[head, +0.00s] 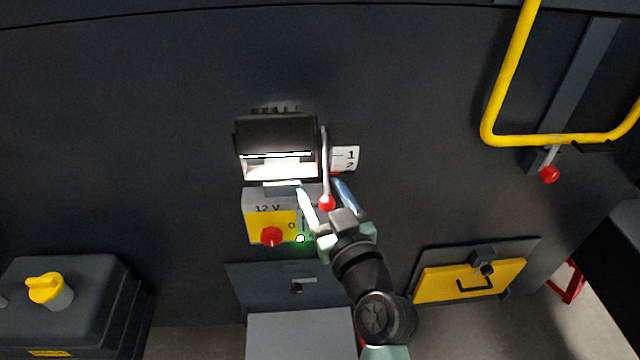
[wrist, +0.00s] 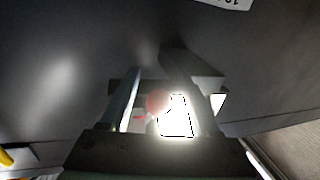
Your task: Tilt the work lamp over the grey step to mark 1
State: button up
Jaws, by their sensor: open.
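The work lamp (head: 276,135) is a black housing on the dark wall, with its lit white face turned downward. A pale lever (head: 325,160) runs down its right side and ends in a red knob (head: 327,203). A white plate (head: 345,158) right of the lever carries marks 1 and 2, with 1 above 2. My gripper (head: 322,188) is open, its fingers on either side of the red knob. In the wrist view the blurred knob (wrist: 158,103) shows between the fingers, with the bright lamp face (wrist: 176,118) beside it. Contact cannot be told. The grey step (head: 300,335) is below.
A yellow 12 V box (head: 257,215) with a red knob (head: 271,236) sits just below the lamp. A yellow rail (head: 512,75) and another red-knobbed lever (head: 549,173) are at right. A yellow latch panel (head: 470,280) is lower right. A dark case (head: 75,290) stands lower left.

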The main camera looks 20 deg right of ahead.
grip_shut()
dwell(0.3)
dwell(1.1)
